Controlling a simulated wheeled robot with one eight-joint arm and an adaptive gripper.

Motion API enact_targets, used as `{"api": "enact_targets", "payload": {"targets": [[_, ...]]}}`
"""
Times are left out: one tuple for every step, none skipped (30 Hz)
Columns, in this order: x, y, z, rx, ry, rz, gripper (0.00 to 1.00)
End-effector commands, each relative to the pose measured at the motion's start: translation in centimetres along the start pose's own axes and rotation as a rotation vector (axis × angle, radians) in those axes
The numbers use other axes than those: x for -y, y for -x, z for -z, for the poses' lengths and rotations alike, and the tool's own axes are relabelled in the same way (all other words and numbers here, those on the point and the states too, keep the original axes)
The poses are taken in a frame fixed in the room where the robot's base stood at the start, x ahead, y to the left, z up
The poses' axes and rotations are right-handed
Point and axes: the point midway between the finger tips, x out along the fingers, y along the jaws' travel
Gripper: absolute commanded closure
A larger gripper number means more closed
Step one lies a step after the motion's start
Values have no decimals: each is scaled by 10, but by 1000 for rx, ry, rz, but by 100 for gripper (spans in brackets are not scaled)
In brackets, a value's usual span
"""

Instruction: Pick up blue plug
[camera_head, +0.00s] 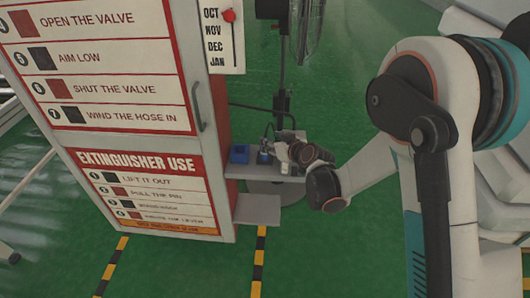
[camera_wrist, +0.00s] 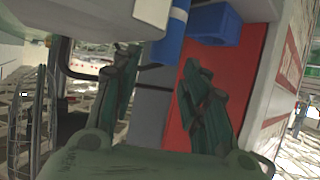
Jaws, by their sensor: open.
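A blue plug (camera_head: 264,157) stands on a small grey shelf (camera_head: 285,178) beside the red cabinet. In the head view my gripper (camera_head: 283,146) is small and partly hidden by my wrist, close to the plug's right side. I cannot tell whether a finger touches the plug.
A blue open box (camera_head: 240,154) sits left of the plug; it also shows in the wrist view (camera_wrist: 213,22). The red and white cabinet (camera_head: 215,110) stands close on the left. A fan on a stand (camera_head: 283,85) and a dark cable are behind the shelf.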

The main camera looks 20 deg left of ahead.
Motion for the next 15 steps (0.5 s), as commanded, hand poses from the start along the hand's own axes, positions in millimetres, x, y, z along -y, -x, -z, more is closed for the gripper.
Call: {"api": "enact_targets", "payload": {"targets": [[0, -4, 0, 0, 0, 1, 59], [0, -5, 0, 0, 0, 1, 59], [1, -6, 0, 0, 0, 1, 59], [1, -7, 0, 0, 0, 1, 59], [1, -8, 0, 0, 0, 1, 59], [1, -11, -1, 0, 1, 1, 59], [2, -14, -1, 0, 1, 1, 59], [2, -17, -2, 0, 1, 1, 59], [2, -22, -3, 0, 1, 1, 59], [3, -26, -4, 0, 1, 1, 59], [3, -31, -5, 0, 0, 1, 59], [4, -37, -6, 0, 1, 1, 59], [4, -42, -6, 0, 1, 0, 59], [4, -46, -6, 0, 1, 0, 59], [4, -51, -5, -1, 1, 0, 59]]}}
